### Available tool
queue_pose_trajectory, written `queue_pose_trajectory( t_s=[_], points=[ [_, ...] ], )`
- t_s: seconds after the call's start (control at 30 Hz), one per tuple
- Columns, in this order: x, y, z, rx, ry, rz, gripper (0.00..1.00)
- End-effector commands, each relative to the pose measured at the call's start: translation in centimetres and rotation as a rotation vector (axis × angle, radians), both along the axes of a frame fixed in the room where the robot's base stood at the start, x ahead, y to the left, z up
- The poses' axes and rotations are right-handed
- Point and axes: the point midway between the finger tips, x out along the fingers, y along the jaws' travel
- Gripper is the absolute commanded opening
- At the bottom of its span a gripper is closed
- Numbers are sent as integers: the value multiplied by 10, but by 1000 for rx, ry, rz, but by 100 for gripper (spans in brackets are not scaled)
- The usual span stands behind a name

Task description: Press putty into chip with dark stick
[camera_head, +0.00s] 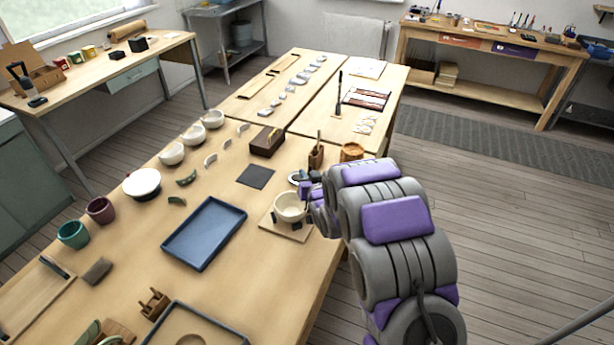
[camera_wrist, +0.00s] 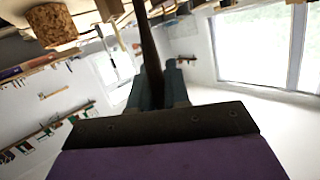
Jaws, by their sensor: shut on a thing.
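A cream bowl (camera_head: 290,205) stands on a small wooden board (camera_head: 289,230) near the right edge of the long table, with small dark blocks around its base. My gripper (camera_head: 308,194) is just behind and right of the bowl's rim; whether it touches is not clear. In the wrist view my gripper (camera_wrist: 157,98) is shut on a dark stick (camera_wrist: 150,52), which runs up from between the fingers. The stick is not distinct in the head view. The chip and the putty cannot be made out; my arm hides part of the bowl's right side.
A blue tray (camera_head: 205,232) lies left of the bowl. A dark flat square (camera_head: 256,176), a brown box (camera_head: 267,141), a wooden tool holder (camera_head: 316,155) and a round cork-like pot (camera_head: 352,152) stand behind. Several bowls and shards line the table's left side.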

Motion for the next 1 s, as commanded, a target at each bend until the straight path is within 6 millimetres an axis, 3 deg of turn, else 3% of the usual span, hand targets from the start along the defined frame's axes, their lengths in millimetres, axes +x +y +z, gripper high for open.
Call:
queue_pose_trajectory(
  t_s=[1.0],
  points=[
    [0,0,56,0,-1,0,0]
  ],
)
